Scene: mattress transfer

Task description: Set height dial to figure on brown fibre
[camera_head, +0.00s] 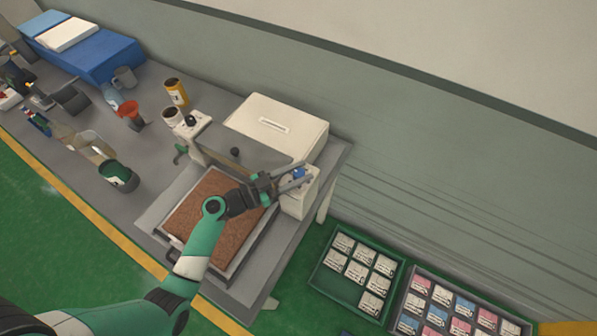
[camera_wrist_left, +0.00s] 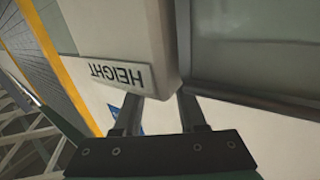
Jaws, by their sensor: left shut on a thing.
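The brown fibre sheet (camera_head: 190,225) lies in a shallow tray on the machine bed. The height dial (camera_head: 299,173) is a small blue knob on the cream post at the machine's right. My left gripper (camera_head: 296,177) reaches over the fibre and is shut on the dial. In the left wrist view, its two fingers (camera_wrist_left: 157,113) stand against the cream housing by a HEIGHT label (camera_wrist_left: 117,76), seen upside down. Slivers of blue (camera_wrist_left: 140,128) show beside one finger; most of the dial and its setting are hidden. My right gripper is not in view.
The cream machine (camera_head: 275,125) stands against the wall. A green tray (camera_head: 335,283) and a grey tray (camera_head: 410,290) of labelled cards are on the right. Cups and bottles stand on the bench left, with a blue block (camera_head: 95,62) beyond.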

